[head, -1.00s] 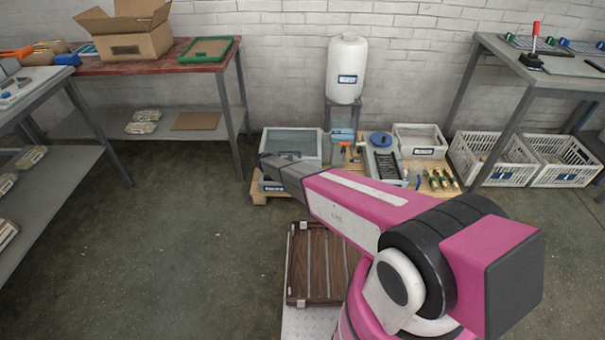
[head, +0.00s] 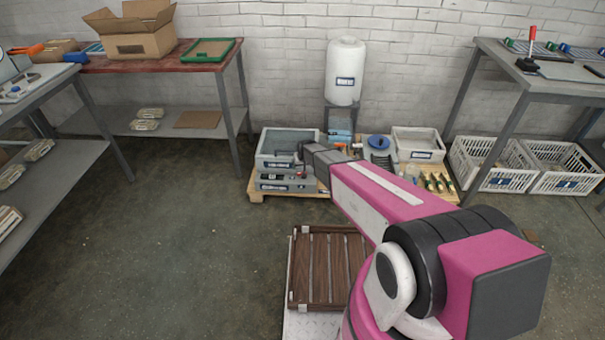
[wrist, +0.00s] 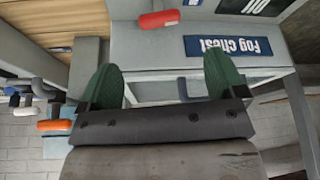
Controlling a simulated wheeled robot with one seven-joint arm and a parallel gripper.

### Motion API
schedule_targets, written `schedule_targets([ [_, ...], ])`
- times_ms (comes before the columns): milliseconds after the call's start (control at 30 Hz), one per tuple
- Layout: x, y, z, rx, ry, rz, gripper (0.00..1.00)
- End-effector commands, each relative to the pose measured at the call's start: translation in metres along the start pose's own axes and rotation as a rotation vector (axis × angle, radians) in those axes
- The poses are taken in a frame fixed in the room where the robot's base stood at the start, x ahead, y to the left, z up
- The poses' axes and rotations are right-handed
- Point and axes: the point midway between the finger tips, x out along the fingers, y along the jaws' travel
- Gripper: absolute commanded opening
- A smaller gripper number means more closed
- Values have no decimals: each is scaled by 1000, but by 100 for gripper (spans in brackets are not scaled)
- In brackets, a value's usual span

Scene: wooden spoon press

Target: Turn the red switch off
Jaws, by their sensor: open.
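A red switch (wrist: 158,19) shows at the top of the wrist view, on the grey face of a box labelled "Fog chest" (wrist: 228,46), which appears upside down there. The switch sits just left of the blue label. My gripper (wrist: 163,80) has its two green fingers spread apart with nothing between them. The switch lies beyond the fingertips, apart from them. In the head view, my gripper's end is by the grey boxes (head: 270,165) on the pallet; its fingers are hard to make out there.
A second red-orange handle (wrist: 55,126) on grey fittings shows at the left of the wrist view. A white drum (head: 345,70) stands behind the pallet (head: 257,196). A slatted wooden piece (head: 322,268) lies close to my arm. The floor at left is clear.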

Motion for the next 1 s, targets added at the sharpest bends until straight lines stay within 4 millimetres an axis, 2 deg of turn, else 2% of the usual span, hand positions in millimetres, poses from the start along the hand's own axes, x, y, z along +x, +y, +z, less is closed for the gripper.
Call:
schedule_targets([
  [300, 57, 0, -2, -3, -2, 1, 89],
  [500, 85, 0, 0, -3, -1, 2, 89],
  [867, 91, 0, 1, -4, 0, 2, 89],
  [967, 91, 0, 1, -4, -1, 2, 60],
  [1000, 91, 0, 1, -4, -1, 2, 47],
])
